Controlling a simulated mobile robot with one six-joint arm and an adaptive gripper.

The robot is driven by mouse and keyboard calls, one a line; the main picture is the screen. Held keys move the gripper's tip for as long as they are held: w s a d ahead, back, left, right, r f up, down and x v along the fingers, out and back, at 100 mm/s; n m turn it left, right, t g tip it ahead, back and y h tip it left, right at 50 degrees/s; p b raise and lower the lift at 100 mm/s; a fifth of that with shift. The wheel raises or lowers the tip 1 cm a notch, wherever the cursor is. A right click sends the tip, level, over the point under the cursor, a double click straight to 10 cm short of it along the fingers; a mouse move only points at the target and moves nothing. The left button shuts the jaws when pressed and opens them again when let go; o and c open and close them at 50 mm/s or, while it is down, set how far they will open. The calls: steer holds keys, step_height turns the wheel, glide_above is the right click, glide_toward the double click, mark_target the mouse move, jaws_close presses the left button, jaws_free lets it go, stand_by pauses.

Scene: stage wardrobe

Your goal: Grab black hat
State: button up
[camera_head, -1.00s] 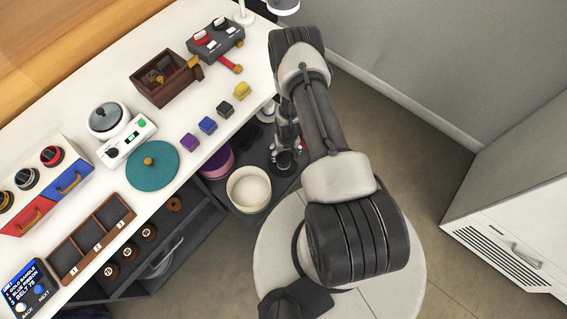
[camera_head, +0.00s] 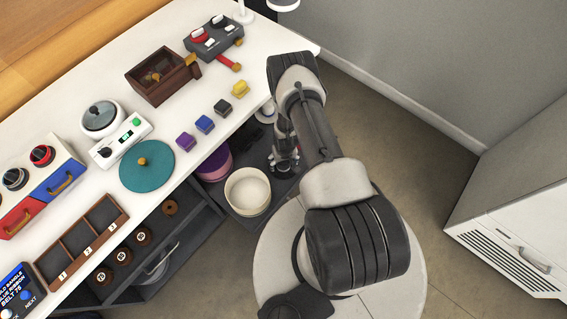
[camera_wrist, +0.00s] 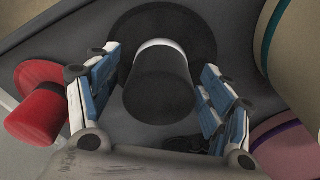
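The black hat (camera_wrist: 158,88) has a white band and a wide dark brim. In the wrist view it lies crown toward the camera on a dark grey surface. My gripper (camera_wrist: 160,64) is open, with one finger on each side of the crown. I cannot tell whether either finger touches it. In the head view my gripper (camera_head: 284,158) is over the low dark shelf beside the table's right end, and the hat is mostly hidden there by the gripper and arm.
A red hat (camera_wrist: 38,104) is left of the gripper. A cream cylinder with a teal band (camera_wrist: 297,48) and a pink one with a purple band (camera_wrist: 286,150) are close on the right. The white table (camera_head: 205,78) carries blocks and boxes. A white cabinet (camera_head: 515,225) stands right.

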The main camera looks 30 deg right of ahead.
steer(key=c, duration=1.1)
